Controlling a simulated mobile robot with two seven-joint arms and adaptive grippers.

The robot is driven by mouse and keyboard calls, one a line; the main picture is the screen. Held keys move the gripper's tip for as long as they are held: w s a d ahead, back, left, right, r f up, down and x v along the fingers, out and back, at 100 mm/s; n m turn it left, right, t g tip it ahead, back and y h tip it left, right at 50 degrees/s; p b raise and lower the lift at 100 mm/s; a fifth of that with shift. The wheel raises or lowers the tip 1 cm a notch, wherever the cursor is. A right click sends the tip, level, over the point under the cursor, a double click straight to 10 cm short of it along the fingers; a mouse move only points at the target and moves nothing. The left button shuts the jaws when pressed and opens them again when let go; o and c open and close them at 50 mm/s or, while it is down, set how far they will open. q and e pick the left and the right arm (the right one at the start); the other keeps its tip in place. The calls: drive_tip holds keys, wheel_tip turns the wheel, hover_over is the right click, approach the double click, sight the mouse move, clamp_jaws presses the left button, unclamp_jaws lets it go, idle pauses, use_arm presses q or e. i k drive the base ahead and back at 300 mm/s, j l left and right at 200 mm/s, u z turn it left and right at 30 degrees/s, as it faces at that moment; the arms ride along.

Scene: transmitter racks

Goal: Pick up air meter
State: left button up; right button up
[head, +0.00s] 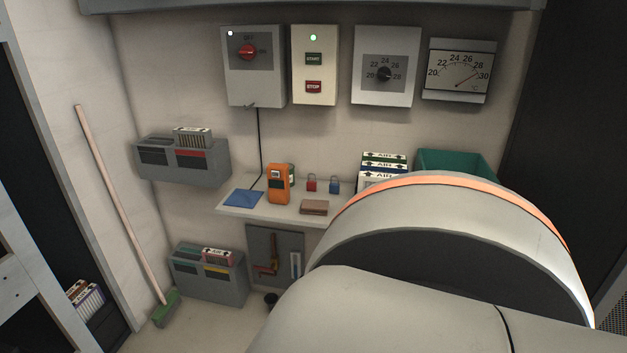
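An orange handheld device (279,184) with a small screen, which looks like the air meter, stands upright on the pale wall shelf (285,212). It is between a blue pad (243,198) on its left and a small red padlock (311,186) on its right. Its front is unobstructed. Neither of my grippers is in view. A large grey arm part of mine with an orange band fills the lower right and hides the shelf's right end.
A blue padlock (334,185), a brown block (314,207), stacked AIR filters (383,160) and a green bin (458,162) are by the shelf. Control boxes (315,95) hang above. Grey holders (183,164) and a broom (120,200) are at left.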

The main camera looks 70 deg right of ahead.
sight(278, 187)
drive_tip(key=z, duration=1.95)
